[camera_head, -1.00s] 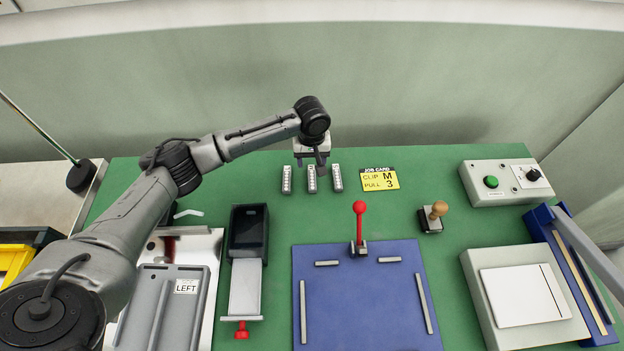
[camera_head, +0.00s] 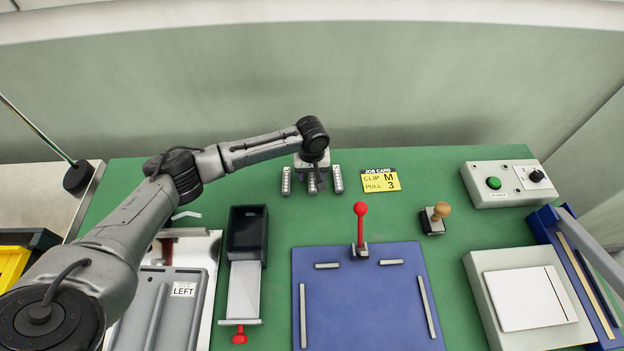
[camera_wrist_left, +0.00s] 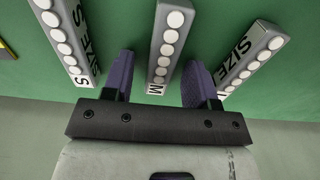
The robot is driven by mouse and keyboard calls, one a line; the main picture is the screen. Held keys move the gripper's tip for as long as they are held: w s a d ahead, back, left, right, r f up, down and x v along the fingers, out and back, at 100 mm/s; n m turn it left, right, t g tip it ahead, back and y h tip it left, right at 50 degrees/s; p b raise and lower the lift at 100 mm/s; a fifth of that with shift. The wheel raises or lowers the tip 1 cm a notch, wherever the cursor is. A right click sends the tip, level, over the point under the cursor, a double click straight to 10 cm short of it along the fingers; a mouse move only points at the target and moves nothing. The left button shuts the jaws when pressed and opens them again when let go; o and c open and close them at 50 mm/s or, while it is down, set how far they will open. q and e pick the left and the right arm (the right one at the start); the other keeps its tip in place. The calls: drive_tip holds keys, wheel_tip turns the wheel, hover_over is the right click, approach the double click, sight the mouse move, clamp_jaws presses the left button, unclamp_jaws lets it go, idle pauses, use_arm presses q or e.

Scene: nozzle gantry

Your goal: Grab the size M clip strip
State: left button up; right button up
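Three grey clip strips with white round clips lie side by side on the green table. The size M strip (camera_wrist_left: 168,50) is the middle one, with its M end facing my gripper in the left wrist view; it also shows in the head view (camera_head: 312,184), partly covered. The size S strip (camera_wrist_left: 68,42) lies on one side and another strip (camera_wrist_left: 252,58) marked SIZE, its letter mostly hidden, on the other. My left gripper (camera_wrist_left: 158,82) is open, with one purple finger on each side of the M strip's end and visible gaps to it. My right gripper is out of view.
A job card (camera_head: 380,180) reading clip M, pull 3 lies right of the strips. In front are a blue mat (camera_head: 365,300) with a red-knobbed lever (camera_head: 360,212) and a wooden-handled stamp (camera_head: 435,215). Green table is clear around the strips.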

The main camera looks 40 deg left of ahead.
use_arm(q)
drive_tip(key=c, duration=0.9)
